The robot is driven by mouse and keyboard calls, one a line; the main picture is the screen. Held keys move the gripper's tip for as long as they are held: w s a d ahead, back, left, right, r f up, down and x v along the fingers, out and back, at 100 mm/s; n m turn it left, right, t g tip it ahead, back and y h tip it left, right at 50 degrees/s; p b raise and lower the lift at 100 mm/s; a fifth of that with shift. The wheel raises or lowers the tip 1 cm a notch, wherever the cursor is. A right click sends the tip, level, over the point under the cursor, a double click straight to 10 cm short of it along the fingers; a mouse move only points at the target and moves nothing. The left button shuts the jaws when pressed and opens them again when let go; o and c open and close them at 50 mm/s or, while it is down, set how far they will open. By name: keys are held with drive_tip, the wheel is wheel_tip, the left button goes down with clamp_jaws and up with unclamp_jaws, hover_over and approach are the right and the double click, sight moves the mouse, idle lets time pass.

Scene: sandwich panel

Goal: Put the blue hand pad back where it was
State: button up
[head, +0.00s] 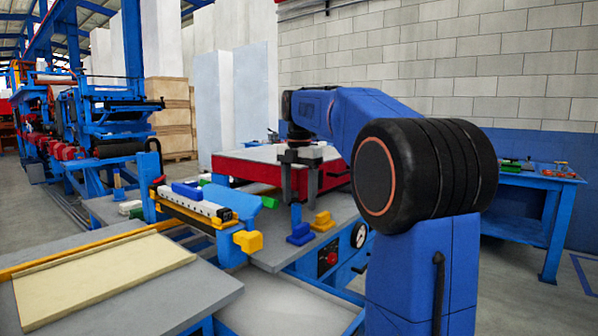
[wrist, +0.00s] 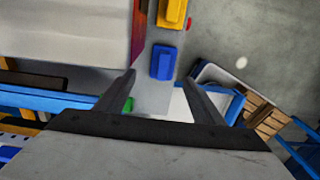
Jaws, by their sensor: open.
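A blue hand pad (head: 300,235) lies on the grey bench top (head: 272,252), beside a yellow pad (head: 323,221). In the wrist view the blue pad (wrist: 163,61) lies just past my fingertips, with the yellow pad (wrist: 171,12) beyond it. My gripper (head: 300,192) points down, open and empty, above the bench and apart from the blue pad. In the wrist view my gripper (wrist: 159,82) has its fingers spread. I cannot tell where the pad was before.
A red-sided press bed (head: 240,170) stands behind the bench. A yellow block (head: 248,241) sits at the end of the bar. A cream panel (head: 100,275) lies on the front left table. A blue side table (head: 525,181) with small items stands by the wall.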

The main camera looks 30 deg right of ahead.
wheel_tip(320, 180, up, 8)
idle(0.4)
idle(0.4)
